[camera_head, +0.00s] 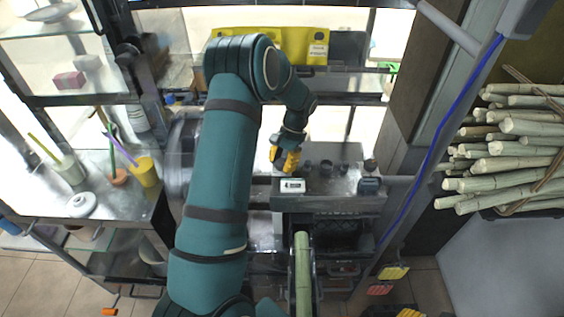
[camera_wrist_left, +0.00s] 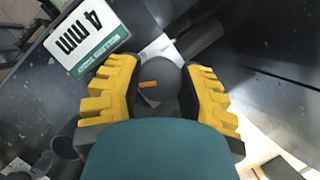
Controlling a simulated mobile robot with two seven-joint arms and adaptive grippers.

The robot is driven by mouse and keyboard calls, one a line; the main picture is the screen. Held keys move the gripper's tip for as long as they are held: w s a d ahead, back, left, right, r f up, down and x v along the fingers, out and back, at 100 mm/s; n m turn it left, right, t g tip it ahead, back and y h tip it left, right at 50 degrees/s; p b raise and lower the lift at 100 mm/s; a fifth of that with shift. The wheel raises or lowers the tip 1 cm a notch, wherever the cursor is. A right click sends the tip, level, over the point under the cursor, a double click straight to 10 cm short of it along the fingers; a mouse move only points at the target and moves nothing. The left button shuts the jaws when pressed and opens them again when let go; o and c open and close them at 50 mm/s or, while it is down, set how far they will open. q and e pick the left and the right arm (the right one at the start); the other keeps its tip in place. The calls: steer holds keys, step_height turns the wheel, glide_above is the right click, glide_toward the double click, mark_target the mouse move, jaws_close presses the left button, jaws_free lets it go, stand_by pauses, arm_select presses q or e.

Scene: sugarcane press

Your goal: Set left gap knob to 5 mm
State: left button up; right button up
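My left gripper (camera_head: 287,158) reaches down over the dark top of the press (camera_head: 335,205). In the left wrist view its two yellow fingers (camera_wrist_left: 160,88) stand on either side of a dark round knob (camera_wrist_left: 160,72) with an orange mark. Whether the fingers touch the knob is not clear. Beside the knob, a white and green label (camera_wrist_left: 86,38) reads "4 mm"; it appears as a small white plate (camera_head: 292,186) in the head view. My right gripper is not in view.
More dark knobs (camera_head: 326,166) stand right of the gripper on the press. A green cane (camera_head: 303,270) lies in the feed channel in front. Cut canes (camera_head: 515,150) are stacked at right. A side table (camera_head: 100,180) with a yellow cup (camera_head: 146,171) is at left.

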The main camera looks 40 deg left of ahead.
arm_select(q)
steer(key=o, duration=0.5)
steer(key=shift+s+f, duration=0.15)
steer(key=shift+c, duration=0.2)
steer(key=shift+w+r, duration=0.25)
steer(key=shift+r, duration=0.2)
steer(key=v, duration=1.1)
